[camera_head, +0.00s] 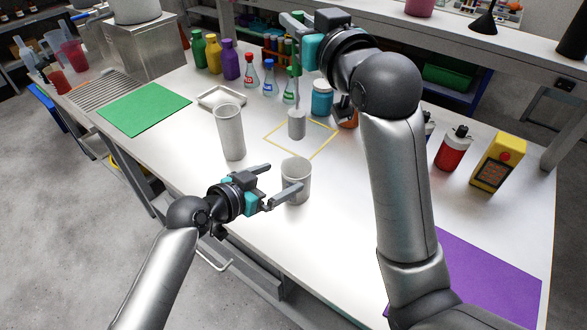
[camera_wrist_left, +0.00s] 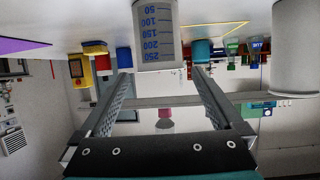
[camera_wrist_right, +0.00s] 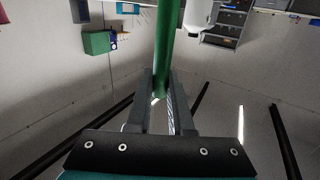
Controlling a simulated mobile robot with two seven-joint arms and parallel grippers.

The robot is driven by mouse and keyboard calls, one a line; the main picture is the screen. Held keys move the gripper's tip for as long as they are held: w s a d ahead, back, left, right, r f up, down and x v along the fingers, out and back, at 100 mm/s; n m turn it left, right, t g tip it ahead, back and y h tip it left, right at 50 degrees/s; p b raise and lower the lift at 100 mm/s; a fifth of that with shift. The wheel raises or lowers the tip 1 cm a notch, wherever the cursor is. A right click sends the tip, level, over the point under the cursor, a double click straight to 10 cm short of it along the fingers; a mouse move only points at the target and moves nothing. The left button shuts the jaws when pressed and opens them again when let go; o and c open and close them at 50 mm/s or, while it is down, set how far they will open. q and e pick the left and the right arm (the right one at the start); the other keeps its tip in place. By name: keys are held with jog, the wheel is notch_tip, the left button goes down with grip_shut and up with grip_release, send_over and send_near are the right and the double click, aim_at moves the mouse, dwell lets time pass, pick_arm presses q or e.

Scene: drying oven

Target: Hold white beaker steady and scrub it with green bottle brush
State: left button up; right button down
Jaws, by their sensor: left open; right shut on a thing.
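The white beaker (camera_head: 296,182) stands upright near the table's front edge. In the left wrist view the beaker (camera_wrist_left: 158,38) appears upside down with blue volume marks, beyond and between my fingertips. My left gripper (camera_head: 285,177) is open, its fingers pointing at the beaker; contact cannot be told. My right gripper (camera_head: 297,28) is shut on the green bottle brush, whose green handle (camera_wrist_right: 168,45) rises between the fingers in the right wrist view. The brush's pale head (camera_head: 297,124) hangs down behind the beaker, over the yellow square outline (camera_head: 270,139).
A tall white cylinder (camera_head: 230,134) stands left of the beaker. Flasks, a blue jar (camera_head: 322,98) and colored bottles stand at the back. A green mat (camera_head: 144,109) lies left; a purple mat (camera_head: 490,275), red bottle (camera_head: 453,150) and yellow box (camera_head: 498,160) are right.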

aim_at(304, 167)
pick_arm(q)
jog(key=shift+x, duration=3.5)
jog(key=shift+c, duration=0.2)
jog(key=c, duration=1.1)
pick_arm(e)
jog(key=shift+f, duration=8.2)
